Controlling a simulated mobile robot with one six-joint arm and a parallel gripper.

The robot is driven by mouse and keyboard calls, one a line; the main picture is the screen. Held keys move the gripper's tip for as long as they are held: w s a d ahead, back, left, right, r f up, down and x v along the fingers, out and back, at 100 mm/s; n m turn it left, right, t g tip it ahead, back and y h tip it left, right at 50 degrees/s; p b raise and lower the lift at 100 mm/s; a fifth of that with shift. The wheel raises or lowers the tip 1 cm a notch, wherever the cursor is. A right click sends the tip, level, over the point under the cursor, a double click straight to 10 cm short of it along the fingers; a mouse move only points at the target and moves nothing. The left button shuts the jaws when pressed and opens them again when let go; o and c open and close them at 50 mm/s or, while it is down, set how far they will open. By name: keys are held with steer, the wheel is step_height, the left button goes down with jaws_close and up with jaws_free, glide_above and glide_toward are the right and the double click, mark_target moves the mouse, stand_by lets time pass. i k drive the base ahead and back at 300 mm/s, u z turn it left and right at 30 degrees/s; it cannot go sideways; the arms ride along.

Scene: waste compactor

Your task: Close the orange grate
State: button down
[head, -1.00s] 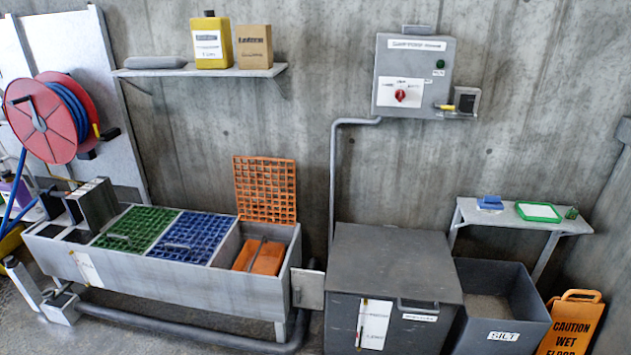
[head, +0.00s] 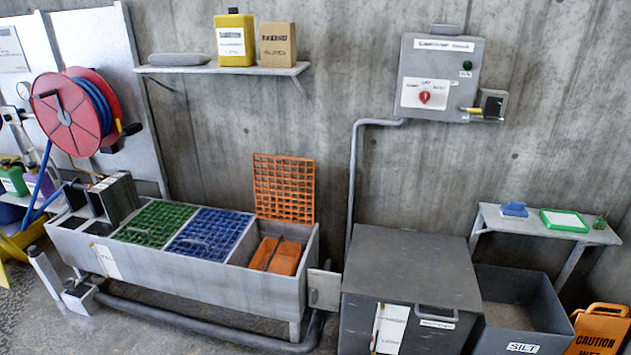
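The orange grate (head: 284,188) stands upright against the wall, raised open at the back edge of the right compartment of the grey trough (head: 225,280). That compartment is uncovered and holds an orange block (head: 275,255) with a dark bar across it. The green grate (head: 156,223) and the blue grate (head: 209,234) lie flat over the compartments to its left. My gripper is not in view.
A dark grey lidded box (head: 410,270) stands right of the trough, with a silt bin (head: 515,312) and caution sign (head: 598,330) beyond. A shelf (head: 225,69) hangs above. A hose reel (head: 75,112) is at left. A pipe runs low along the trough.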

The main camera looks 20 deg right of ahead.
mark_target(283, 159)
steer(key=u, duration=0.05)
steer(key=i, duration=0.95)
steer(key=z, duration=0.1)
